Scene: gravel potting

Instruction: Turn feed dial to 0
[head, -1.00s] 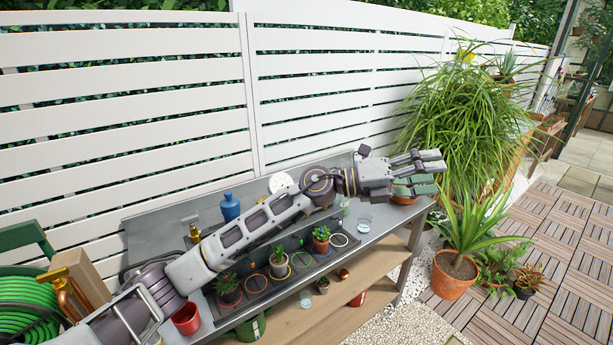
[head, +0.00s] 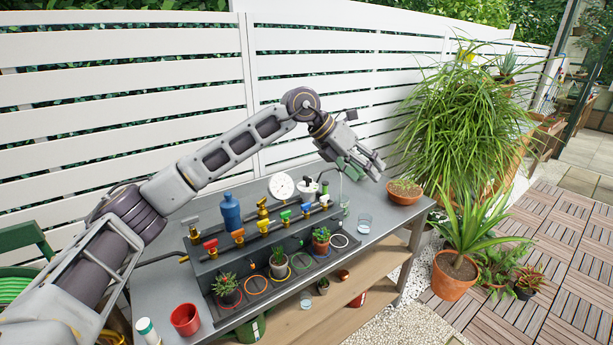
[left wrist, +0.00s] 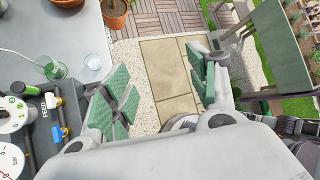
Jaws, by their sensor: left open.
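My left gripper (head: 362,164) is raised above the right part of the grey bench, open and empty. In the left wrist view its green-padded fingers stand wide apart (left wrist: 158,92), with only paving and gravel between them. A small white dial (head: 308,187) stands at the back of the bench, left of and below the gripper. It also shows in the left wrist view as a white disc (left wrist: 13,114) at the left edge, beside the lettering FEED. Its setting is too small to read. The gripper is apart from it.
A round white gauge (head: 281,186) stands left of the dial. A pipe with several coloured valves (head: 264,226) runs along the bench in front. A blue bottle (head: 230,210), a clear glass (head: 364,223) and a terracotta bowl (head: 404,191) stand on the bench.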

